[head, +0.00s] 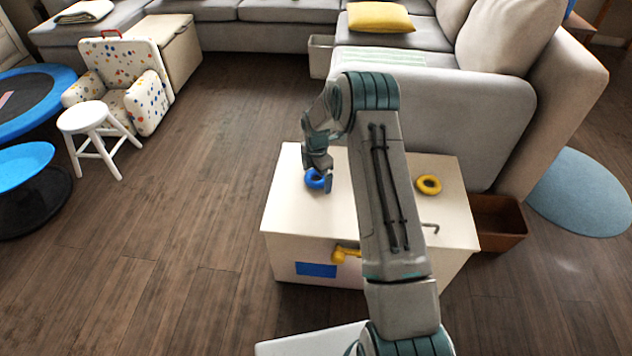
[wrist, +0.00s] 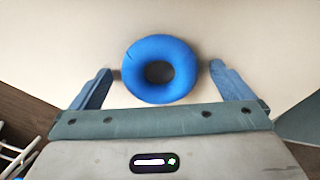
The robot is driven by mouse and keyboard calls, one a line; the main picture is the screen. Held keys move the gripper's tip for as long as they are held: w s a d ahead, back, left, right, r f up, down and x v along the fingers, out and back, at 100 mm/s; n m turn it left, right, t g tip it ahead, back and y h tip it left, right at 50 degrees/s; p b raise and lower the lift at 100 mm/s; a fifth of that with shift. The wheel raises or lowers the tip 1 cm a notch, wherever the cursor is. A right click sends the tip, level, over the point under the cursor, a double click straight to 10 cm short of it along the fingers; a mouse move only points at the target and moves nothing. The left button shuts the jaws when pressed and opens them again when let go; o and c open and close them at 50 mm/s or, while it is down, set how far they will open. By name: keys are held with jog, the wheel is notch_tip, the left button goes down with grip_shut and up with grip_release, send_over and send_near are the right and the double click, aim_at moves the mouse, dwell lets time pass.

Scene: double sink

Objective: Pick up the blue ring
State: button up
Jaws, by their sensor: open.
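The blue ring (head: 315,178) lies flat on the cream top of a low box (head: 290,205). In the wrist view the ring (wrist: 135,73) sits between the two fingers, with a small gap on each side. My gripper (head: 322,186) is open and points down over the ring. In the wrist view my gripper (wrist: 163,90) shows its fingers spread to the left and right of the ring. The gripper hides part of the ring in the head view.
A yellow ring (head: 429,185) lies on the box top to the right of my arm. A yellow handle (head: 345,254) sticks out from the box front. A grey sofa (head: 470,100) stands behind, and a white stool (head: 88,125) stands at left. Floor is clear left of the box.

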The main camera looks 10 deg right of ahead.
jog(key=c, duration=1)
